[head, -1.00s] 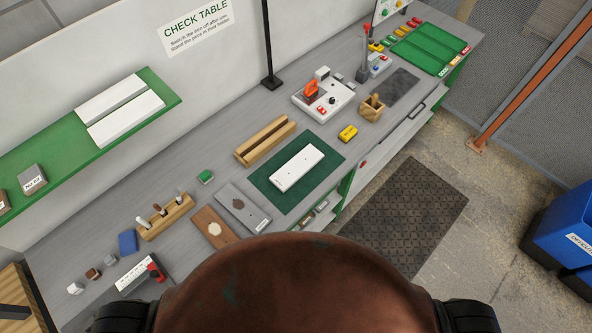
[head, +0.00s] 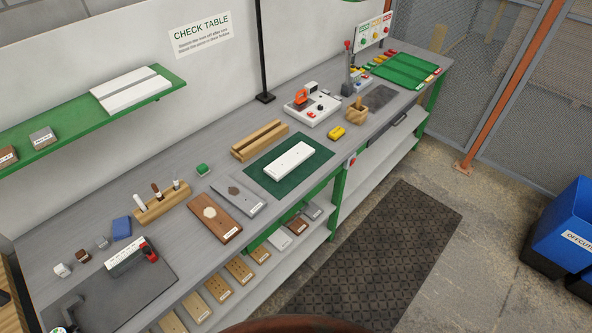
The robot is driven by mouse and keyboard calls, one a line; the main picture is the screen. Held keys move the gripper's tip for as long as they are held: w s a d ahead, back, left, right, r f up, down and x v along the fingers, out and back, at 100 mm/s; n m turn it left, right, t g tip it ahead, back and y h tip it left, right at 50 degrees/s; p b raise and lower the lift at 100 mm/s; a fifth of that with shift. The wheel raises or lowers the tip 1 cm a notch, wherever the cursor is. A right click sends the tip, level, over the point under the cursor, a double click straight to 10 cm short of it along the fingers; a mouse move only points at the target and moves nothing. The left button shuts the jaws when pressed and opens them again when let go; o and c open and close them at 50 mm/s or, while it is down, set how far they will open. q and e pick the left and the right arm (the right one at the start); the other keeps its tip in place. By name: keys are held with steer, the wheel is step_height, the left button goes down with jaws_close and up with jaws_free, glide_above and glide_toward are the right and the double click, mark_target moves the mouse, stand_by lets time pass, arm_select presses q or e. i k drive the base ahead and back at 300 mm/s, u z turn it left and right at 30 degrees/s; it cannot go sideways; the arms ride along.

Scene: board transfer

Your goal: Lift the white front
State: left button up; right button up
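A white panel with small dark holes (head: 290,161), which looks like the white front, lies flat on the dark green mat (head: 262,182) on the workbench. Nothing is touching it from above. Two more white boards (head: 130,89) lie side by side on the green wall shelf at the left. Neither of my grippers is in view.
The grey bench (head: 98,207) holds a wooden rack (head: 260,140), a brown board (head: 214,218), a grey board (head: 238,196), a yellow block (head: 337,132) and a white station with an orange tool (head: 312,108). A dark floor mat (head: 385,250) lies clear in front. A blue bin (head: 565,230) stands right.

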mark_target(287, 162)
steer(key=z, duration=0.7)
steer(key=i, duration=0.85)
steer(key=u, duration=2.1)
